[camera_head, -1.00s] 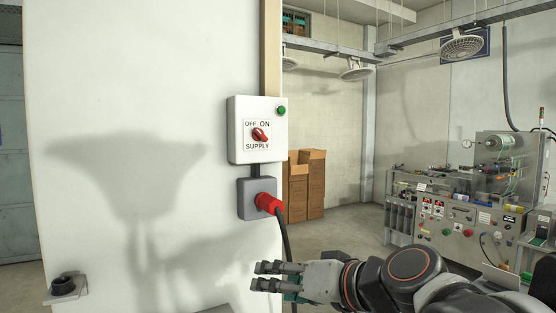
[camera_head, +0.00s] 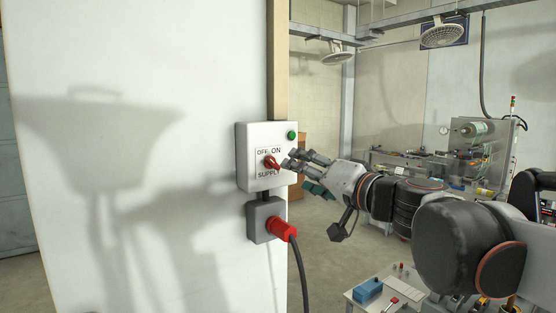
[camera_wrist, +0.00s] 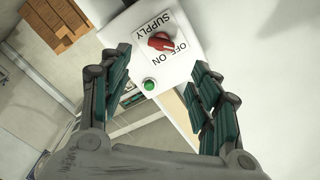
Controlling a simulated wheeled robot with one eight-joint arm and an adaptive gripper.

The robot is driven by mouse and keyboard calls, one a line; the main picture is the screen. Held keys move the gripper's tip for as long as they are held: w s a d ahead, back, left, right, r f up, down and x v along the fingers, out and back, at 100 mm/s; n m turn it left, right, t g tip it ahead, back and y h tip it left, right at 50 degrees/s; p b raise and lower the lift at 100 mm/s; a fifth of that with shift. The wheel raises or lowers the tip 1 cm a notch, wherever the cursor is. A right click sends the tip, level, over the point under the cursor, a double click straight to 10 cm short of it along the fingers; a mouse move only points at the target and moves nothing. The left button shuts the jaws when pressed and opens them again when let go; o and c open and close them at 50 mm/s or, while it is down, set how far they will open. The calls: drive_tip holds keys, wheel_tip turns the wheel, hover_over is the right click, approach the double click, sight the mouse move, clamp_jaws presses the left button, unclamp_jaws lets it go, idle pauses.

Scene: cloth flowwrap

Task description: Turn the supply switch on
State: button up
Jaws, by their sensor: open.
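The supply switch is a red rotary knob (camera_head: 271,163) on a white box (camera_head: 247,178) on the wall panel, labelled OFF, ON and SUPPLY. Its handle looks slanted towards OFF. My gripper (camera_head: 290,161) is open just right of the knob in the head view, its fingers reaching towards the box face and partly covering the label. In the wrist view the knob (camera_wrist: 160,41) shows beyond and between the spread fingertips (camera_wrist: 157,58), with nothing held. I see no contact with the knob. A green button or lamp (camera_head: 292,135) sits at the box's upper right corner.
Below the box are a grey socket (camera_head: 258,221) and a red plug (camera_head: 284,230) with a black cable hanging down. A low table (camera_head: 352,295) with a blue item stands at the lower right. Machinery (camera_head: 480,155) stands at the back right.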

sight(273, 163)
drive_tip(key=p+x, duration=0.2)
drive_tip(key=x, duration=0.8)
drive_tip(key=shift+a, duration=0.15)
drive_tip(key=c, duration=1.1)
